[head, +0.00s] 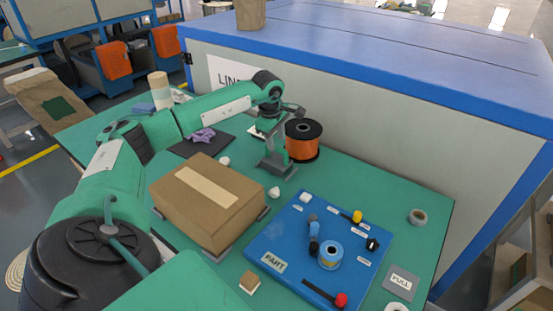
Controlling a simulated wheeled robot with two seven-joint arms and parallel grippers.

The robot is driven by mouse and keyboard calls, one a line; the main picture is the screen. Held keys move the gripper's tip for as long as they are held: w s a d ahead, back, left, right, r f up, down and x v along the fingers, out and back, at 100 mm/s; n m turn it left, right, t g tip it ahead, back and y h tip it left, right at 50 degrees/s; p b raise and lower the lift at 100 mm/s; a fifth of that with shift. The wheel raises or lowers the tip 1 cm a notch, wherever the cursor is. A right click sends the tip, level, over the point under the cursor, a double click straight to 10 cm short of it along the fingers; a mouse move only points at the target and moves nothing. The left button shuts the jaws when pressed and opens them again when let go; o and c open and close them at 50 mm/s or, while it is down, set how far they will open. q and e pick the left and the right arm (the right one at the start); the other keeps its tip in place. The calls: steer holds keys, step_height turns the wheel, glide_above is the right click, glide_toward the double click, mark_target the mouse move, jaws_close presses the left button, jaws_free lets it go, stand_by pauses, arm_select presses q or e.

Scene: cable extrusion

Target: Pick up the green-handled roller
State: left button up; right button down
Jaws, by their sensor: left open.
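My left arm reaches in from the left across the green table. My left gripper (278,165) is open above the table, just left of a spool of orange cable (303,141). I cannot make out a green-handled roller; the gripper and arm hide part of the table. My right gripper is not in view.
A brown cardboard box (226,213) stands left of the board. A dark mat (190,146) with a purple cloth (202,136) lies behind it. A large grey machine with a blue rim (350,60) borders the table's back.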

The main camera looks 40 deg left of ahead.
mark_target(278, 147)
arm_select(q)
steer(key=shift+w+f+p, duration=0.15)
steer(key=shift+w+f, duration=0.05)
steer(key=shift+f, duration=0.7)
steer(key=shift+w+f+p, duration=0.1)
steer(key=shift+w+f, duration=0.05)
steer(key=shift+f, duration=0.7)
steer(key=shift+w+f+p, duration=0.15)
steer(key=shift+w+f, duration=0.05)
steer(key=shift+f, duration=0.7)
jaws_close()
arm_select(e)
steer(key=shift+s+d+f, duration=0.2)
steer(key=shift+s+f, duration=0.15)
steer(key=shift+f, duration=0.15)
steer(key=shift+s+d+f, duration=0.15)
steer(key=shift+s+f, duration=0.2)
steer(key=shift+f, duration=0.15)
